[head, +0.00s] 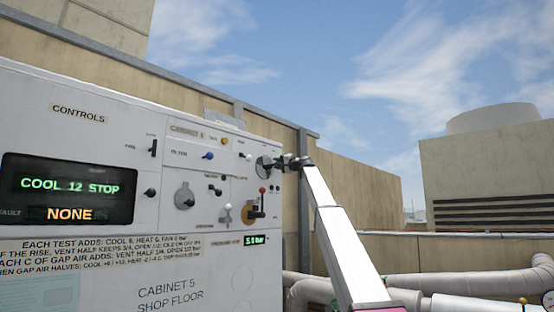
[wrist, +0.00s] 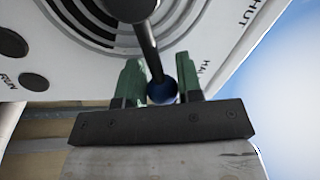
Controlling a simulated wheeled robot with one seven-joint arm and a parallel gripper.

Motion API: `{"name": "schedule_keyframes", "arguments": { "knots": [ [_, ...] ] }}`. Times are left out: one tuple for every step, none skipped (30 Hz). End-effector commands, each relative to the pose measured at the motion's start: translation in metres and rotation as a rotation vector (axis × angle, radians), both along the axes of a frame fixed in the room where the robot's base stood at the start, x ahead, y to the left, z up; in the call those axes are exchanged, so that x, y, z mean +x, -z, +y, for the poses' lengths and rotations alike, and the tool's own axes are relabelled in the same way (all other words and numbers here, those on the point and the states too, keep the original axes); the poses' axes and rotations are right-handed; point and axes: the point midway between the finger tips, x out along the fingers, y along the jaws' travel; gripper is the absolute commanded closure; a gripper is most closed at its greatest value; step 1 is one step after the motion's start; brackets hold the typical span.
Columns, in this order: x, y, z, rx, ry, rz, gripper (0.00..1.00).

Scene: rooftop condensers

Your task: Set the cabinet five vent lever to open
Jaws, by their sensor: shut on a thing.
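The cabinet five vent lever (wrist: 148,45) is a dark bar with a blue ball knob (wrist: 162,91) at its end. It crosses the round slotted vent (wrist: 82,22) in the wrist view. My gripper (wrist: 158,84) has its green fingers on either side of the knob and is shut on it. The printed SHUT and HALF labels, partly cut off or covered, lie to the right of the lever. In the head view my gripper (head: 285,162) is at the vent disc (head: 264,167) on the panel's upper right; the lever's knob is hidden there.
The white cabinet panel (head: 112,218) carries a display (head: 68,188) reading COOL 12 STOP and NONE. A red-tipped lever (head: 262,190) sits just below. Pipes (head: 480,285) run at lower right.

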Motion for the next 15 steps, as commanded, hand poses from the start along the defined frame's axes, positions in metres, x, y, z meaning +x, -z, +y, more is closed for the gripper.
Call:
{"name": "schedule_keyframes", "arguments": {
  "knots": [
    [-0.0033,0.0030,0.0011,0.008,-0.006,0.015,1.00],
    [-0.0031,0.0036,0.0010,0.015,-0.006,0.024,1.00],
    [-0.0029,0.0043,0.0009,0.022,-0.006,0.033,1.00],
    [-0.0028,0.0048,0.0007,0.027,-0.007,0.040,1.00],
    [-0.0027,0.0052,0.0007,0.032,-0.007,0.046,1.00],
    [-0.0026,0.0056,0.0006,0.037,-0.007,0.052,1.00],
    [-0.0025,0.0058,0.0006,0.039,-0.007,0.055,1.00],
    [-0.0024,0.0062,0.0006,0.043,-0.007,0.059,1.00],
    [-0.0023,0.0063,0.0006,0.045,-0.008,0.063,1.00],
    [-0.0023,0.0064,0.0006,0.047,-0.007,0.065,1.00],
    [-0.0022,0.0066,0.0006,0.048,-0.008,0.067,1.00],
    [-0.0021,0.0065,0.0006,0.049,-0.007,0.068,1.00],
    [-0.0021,0.0066,0.0008,0.050,-0.007,0.069,1.00],
    [-0.0020,0.0065,0.0008,0.051,-0.007,0.070,1.00],
    [-0.0019,0.0065,0.0009,0.051,-0.007,0.070,1.00]
  ]
}}
